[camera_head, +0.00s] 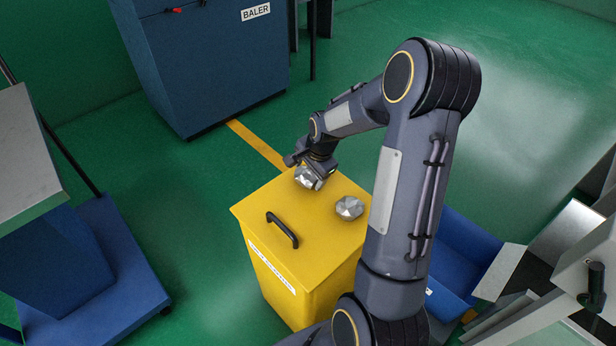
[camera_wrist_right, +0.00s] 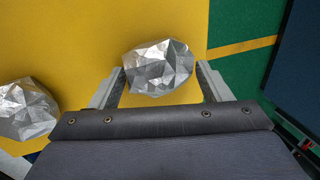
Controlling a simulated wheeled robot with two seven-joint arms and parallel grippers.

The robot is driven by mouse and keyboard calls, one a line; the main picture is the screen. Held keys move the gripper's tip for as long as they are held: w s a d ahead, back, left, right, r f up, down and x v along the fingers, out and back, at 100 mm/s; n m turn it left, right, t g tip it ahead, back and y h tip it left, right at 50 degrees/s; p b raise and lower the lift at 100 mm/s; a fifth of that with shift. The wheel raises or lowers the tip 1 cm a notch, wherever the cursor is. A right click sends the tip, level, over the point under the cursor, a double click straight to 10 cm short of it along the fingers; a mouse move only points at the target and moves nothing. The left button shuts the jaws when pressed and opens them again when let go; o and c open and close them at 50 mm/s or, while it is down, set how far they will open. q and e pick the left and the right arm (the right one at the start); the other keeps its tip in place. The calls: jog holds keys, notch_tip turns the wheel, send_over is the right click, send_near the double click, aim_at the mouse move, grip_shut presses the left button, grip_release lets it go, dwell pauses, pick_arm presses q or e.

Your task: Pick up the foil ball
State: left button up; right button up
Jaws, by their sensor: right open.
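Two crumpled silver foil balls rest on the yellow bin lid (camera_head: 257,201). One foil ball (camera_head: 308,177) is at the lid's far edge, partly covered by my right gripper (camera_head: 312,172). In the right wrist view this ball (camera_wrist_right: 158,68) lies between and slightly beyond the two open fingers of the gripper (camera_wrist_right: 160,80), with a gap visible on the right side. The left finger is close to it; I cannot tell if they touch. The second foil ball (camera_head: 349,207) sits nearer on the lid and shows at the left edge of the wrist view (camera_wrist_right: 24,109). My left gripper is not in view.
The bin lid has a black handle (camera_head: 282,230). A blue baler (camera_head: 212,60) stands behind. A blue cart (camera_head: 85,265) is at left. A blue container (camera_head: 455,260) and grey equipment (camera_head: 585,270) are at right. Green floor lies between them.

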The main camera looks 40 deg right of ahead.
jog(key=c, duration=0.6)
jog(key=shift+r, duration=0.15)
jog(key=shift+c, duration=0.2)
